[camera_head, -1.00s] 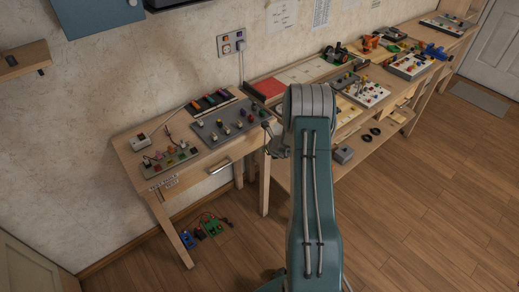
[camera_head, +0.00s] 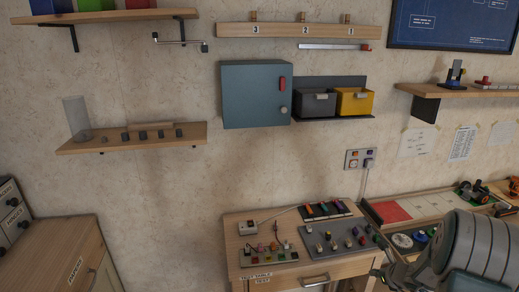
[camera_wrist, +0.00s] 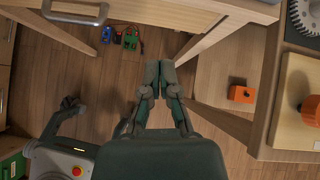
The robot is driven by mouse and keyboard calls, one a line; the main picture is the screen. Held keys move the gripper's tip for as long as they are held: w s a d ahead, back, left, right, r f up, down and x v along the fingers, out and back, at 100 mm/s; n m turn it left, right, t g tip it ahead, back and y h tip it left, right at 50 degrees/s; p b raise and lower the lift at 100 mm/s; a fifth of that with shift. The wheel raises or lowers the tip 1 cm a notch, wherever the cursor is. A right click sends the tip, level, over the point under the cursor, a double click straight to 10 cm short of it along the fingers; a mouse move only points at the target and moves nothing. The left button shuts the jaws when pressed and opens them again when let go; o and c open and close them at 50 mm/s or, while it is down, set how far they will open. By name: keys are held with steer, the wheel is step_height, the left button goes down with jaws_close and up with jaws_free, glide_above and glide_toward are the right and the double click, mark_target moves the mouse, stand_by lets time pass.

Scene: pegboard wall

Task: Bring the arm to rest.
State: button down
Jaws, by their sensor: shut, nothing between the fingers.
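My gripper (camera_wrist: 160,72) shows in the wrist view, pointing away from the camera. Its two fingers are together with nothing between them. It hangs over the wooden floor, in the gap between the desk legs, and touches nothing that I can see. In the head view, part of my arm (camera_head: 465,250) shows at the lower right, in front of the workbench. The gripper's fingertips are not clear in that view.
The test table (camera_head: 260,272) with switch panels stands below a teal wall cabinet (camera_head: 250,95). A shelf (camera_head: 130,138) hangs at left. In the wrist view, a table leg (camera_wrist: 215,45) is close right of the fingers. Green and blue parts (camera_wrist: 131,38) lie on the floor.

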steer(key=s+a+r+n+g+y, duration=0.1)
steer(key=s+a+r+n, duration=0.3)
steer(key=a+r+n, duration=0.55)
steer(key=s+a+r+n+g+y, duration=0.1)
steer(key=s+a+r+n+y, duration=0.15)
steer(key=a+r+n, duration=0.65)
steer(key=s+a+r+n+h, duration=0.2)
steer(key=s+a+r+n, duration=0.2)
steer(key=s+n, duration=0.3)
steer(key=s+a+r+n+g+h, duration=0.1)
steer(key=s+a+r+n+h, duration=0.2)
steer(key=s, duration=1.1)
steer(key=a+n, duration=0.1)
steer(key=n, duration=0.2)
steer(key=shift+s+a+r+n, duration=0.15)
steer(key=shift+s+r+n, duration=0.05)
steer(key=shift+r+n, duration=0.2)
